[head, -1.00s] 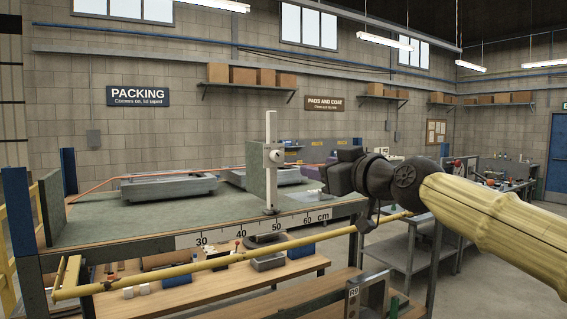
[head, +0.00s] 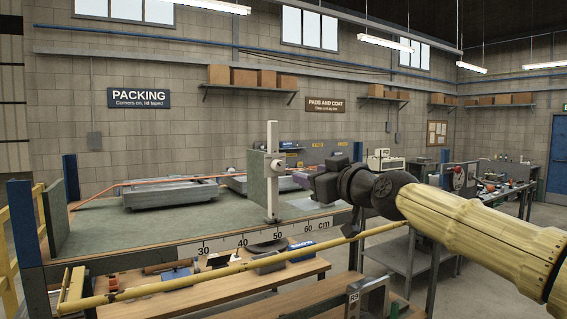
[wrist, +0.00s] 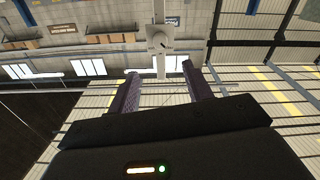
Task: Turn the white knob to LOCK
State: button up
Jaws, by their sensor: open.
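The white knob (head: 278,164) sits on a block on the white upright post (head: 272,200), at the front edge of the bench by the centimetre scale. In the wrist view the knob (wrist: 159,42) is round and pale with a dark mark, mounted on the post and seen ahead between my two fingers. My gripper (head: 298,178) is just right of the knob, open and empty, its fingers pointing toward it. In the wrist view the fingertips (wrist: 158,70) are spread with a gap; no contact with the knob shows. LOCK lettering cannot be read.
A green upright panel (head: 257,184) stands behind the post. Grey trays (head: 170,193) lie on the green bench top. A yellow rail (head: 200,278) runs along the front, below the gripper. A grey cart (head: 400,250) stands to the right.

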aim_at(281, 166)
jog(key=p+x, duration=0.8)
jog(key=x, duration=0.4)
jog(key=shift+a+r, duration=0.15)
jog(key=shift+r, duration=0.05)
jog(key=shift+w+a+f+p, duration=0.2)
jog(key=shift+w+p, duration=0.1)
jog(key=shift+w, duration=0.15)
jog(key=c, duration=1)
jog(key=shift+o, duration=0.2)
